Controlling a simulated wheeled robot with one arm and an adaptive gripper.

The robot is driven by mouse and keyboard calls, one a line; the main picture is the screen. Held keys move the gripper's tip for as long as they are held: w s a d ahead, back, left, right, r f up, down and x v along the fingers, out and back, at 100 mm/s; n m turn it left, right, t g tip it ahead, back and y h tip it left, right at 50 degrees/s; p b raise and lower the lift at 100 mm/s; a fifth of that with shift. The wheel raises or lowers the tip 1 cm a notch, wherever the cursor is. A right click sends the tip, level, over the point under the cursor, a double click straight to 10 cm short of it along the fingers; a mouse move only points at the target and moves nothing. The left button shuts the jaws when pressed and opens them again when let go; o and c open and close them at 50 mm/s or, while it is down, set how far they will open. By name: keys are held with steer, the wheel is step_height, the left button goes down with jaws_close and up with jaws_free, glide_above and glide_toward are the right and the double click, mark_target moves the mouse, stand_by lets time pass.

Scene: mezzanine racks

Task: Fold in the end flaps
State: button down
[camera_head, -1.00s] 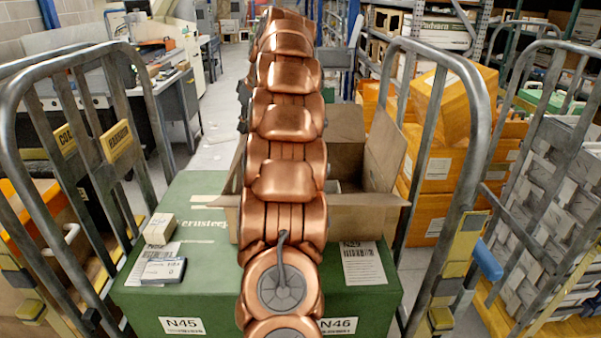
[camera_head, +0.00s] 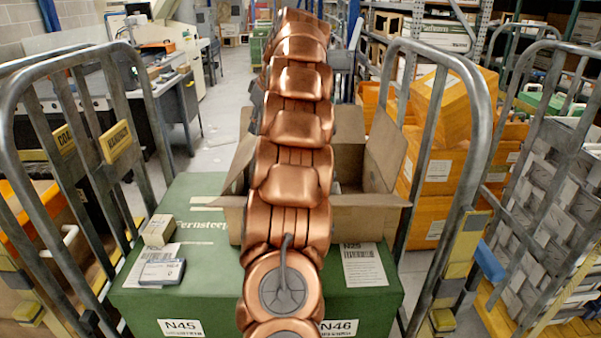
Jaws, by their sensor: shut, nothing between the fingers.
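An open brown cardboard box (camera_head: 347,213) stands on a green crate, partly hidden behind my copper arm. Its right flap (camera_head: 387,150) stands up and leans outward. Its left flap (camera_head: 240,165) shows beside the arm, also raised. A flap on the near side (camera_head: 378,200) sticks out low to the right. The far side (camera_head: 350,133) of the box stands up behind the opening. The arm covers the middle of the box and much of its inside. My gripper is not visible; the arm's far end reaches the top of the picture.
Metal cage rails (camera_head: 478,140) rise on the right and more rails (camera_head: 150,160) on the left. Orange boxes (camera_head: 440,165) are stacked behind the right rail.

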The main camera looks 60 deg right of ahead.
steer(key=shift+r, duration=0.15)
step_height(320, 180, up, 7)
steer(key=p, duration=0.4)
steer(key=shift+p, duration=0.3)
steer(key=shift+a, duration=0.15)
